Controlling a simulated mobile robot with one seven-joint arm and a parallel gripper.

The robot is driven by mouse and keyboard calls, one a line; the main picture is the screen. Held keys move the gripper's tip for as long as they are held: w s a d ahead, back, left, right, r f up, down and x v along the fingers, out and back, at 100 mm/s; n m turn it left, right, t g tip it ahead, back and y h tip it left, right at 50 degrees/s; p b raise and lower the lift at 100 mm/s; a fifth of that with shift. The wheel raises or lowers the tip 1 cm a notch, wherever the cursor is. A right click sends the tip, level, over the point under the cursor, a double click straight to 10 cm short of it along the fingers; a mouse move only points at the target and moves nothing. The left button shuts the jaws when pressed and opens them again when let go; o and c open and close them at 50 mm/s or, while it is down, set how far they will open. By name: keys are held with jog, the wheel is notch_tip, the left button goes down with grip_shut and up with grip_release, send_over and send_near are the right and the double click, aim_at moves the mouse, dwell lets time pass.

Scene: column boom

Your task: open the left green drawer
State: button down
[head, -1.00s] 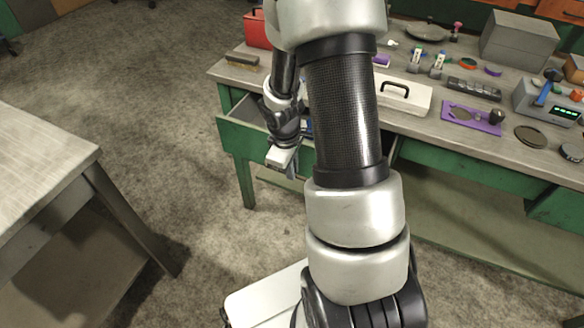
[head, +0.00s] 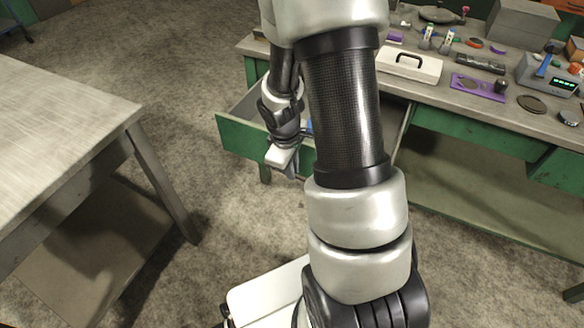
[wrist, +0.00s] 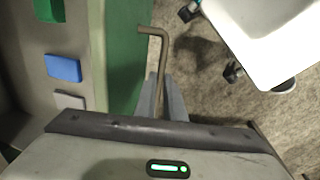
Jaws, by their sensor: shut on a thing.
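The left green drawer (head: 240,136) is pulled out from the workbench, with its green front standing well clear of the bench in the head view. In the wrist view its green front (wrist: 125,55) runs down the picture, with a bent metal bar handle (wrist: 153,32) on it. My gripper (wrist: 163,95) is shut on this handle, with its fingers on either side of the bar. In the head view my gripper (head: 285,168) is at the drawer front, and my arm hides part of the drawer and the handle.
Inside the drawer are a blue block (wrist: 64,68) and a green item (wrist: 48,10). The workbench top (head: 425,108) holds a white case (head: 411,66), a purple mat (head: 478,86) and tools. Another table (head: 70,115) stands at the left, with bare floor between.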

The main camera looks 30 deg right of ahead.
jog(key=shift+s+a, duration=0.2)
jog(key=shift+a, duration=0.05)
jog(key=c, duration=1.8)
grip_release()
jog(key=shift+c, duration=0.2)
jog(key=shift+r, duration=0.1)
notch_tip(320, 180, up, 17)
jog(key=s+a+p, duration=0.2)
jog(key=p, duration=0.3)
jog(key=shift+a, duration=0.3)
